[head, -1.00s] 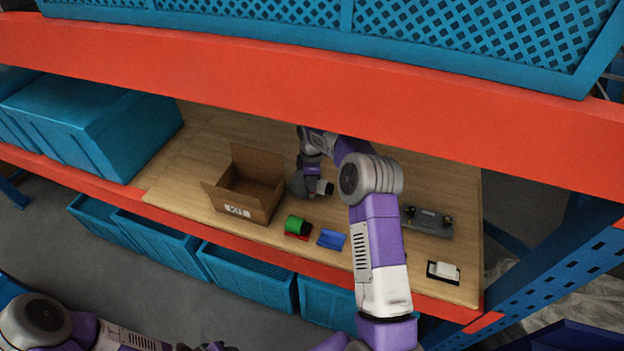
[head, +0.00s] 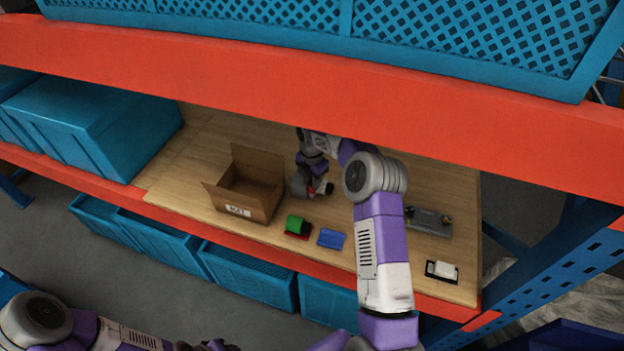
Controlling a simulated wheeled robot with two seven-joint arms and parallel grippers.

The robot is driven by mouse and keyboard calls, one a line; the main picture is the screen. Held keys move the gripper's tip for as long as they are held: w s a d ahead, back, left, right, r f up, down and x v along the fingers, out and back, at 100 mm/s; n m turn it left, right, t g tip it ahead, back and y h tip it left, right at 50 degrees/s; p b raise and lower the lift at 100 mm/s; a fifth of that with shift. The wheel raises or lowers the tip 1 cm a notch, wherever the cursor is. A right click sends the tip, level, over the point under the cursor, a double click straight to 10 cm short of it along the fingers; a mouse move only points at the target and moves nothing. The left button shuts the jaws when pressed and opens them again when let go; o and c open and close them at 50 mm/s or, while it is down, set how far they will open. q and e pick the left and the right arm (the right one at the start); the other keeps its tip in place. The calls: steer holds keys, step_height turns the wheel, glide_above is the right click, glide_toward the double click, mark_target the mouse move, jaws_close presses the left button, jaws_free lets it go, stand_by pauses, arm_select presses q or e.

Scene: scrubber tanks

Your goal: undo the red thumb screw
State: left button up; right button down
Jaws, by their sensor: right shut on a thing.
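A small red piece (head: 311,190), which looks like the red thumb screw, shows at the jaws of my right gripper (head: 320,188). The gripper is shut on it, just right of the cardboard box on the wooden shelf. The piece is mostly hidden, and I cannot tell whether it is still seated in anything. My right arm reaches in from the lower right over the shelf. My left arm shows at the lower left, outside the shelf, with its gripper not visible.
An open cardboard box (head: 237,211) marked KIT stands on the shelf (head: 180,200). A green and red item (head: 297,225), a blue item (head: 331,239), a grey fixture (head: 432,223) and a white block on a dark base (head: 442,270) lie nearby. An orange beam (head: 300,95) crosses above.

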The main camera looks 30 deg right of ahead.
steer(key=shift+w+r+n, duration=0.1)
steer(key=shift+r+n, duration=0.05)
steer(key=shift+n, duration=0.45)
steer(key=c, duration=0.9)
jaws_free()
steer(key=shift+o, duration=0.2)
step_height(320, 180, up, 8)
steer(key=shift+f, duration=0.25)
steer(key=shift+f, duration=0.1)
